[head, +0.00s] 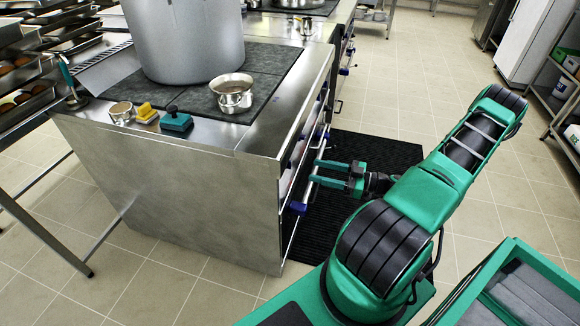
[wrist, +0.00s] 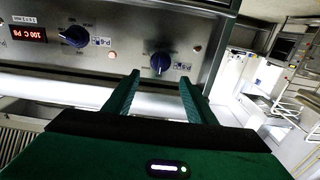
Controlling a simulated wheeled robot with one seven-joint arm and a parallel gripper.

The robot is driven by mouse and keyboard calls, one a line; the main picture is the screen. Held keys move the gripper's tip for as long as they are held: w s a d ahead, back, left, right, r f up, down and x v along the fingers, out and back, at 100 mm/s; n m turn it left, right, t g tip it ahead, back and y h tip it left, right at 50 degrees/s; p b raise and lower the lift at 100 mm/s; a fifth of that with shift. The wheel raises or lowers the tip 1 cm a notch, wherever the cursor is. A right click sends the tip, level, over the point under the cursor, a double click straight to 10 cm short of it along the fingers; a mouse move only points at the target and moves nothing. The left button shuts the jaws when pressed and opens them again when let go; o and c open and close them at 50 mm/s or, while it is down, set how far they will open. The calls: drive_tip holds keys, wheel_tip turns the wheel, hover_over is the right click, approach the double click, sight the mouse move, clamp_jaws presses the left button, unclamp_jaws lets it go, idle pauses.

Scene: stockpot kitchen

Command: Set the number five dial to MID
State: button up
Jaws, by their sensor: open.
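In the wrist view, two dark blue dials sit on the steel control panel: one at the left (wrist: 75,36) and one right of the middle (wrist: 159,63). A pale mark shows on each dial, but the settings are not legible. My gripper (wrist: 158,80) is open and empty, its fingertips below and to either side of the right dial, seemingly apart from it. In the head view my gripper (head: 317,171) is at the stove's front face, where the dials are hardly visible.
A red display (wrist: 29,34) is on the panel left of the dials. A large stockpot (head: 185,40) and a small pot (head: 232,93) stand on the stove top. A silver bar with blue ends runs along the stove front. A dark mat (head: 370,150) lies on the floor.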

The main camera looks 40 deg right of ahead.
drive_tip(key=x, duration=1)
drive_tip(key=shift+a, duration=0.1)
drive_tip(key=c, duration=1)
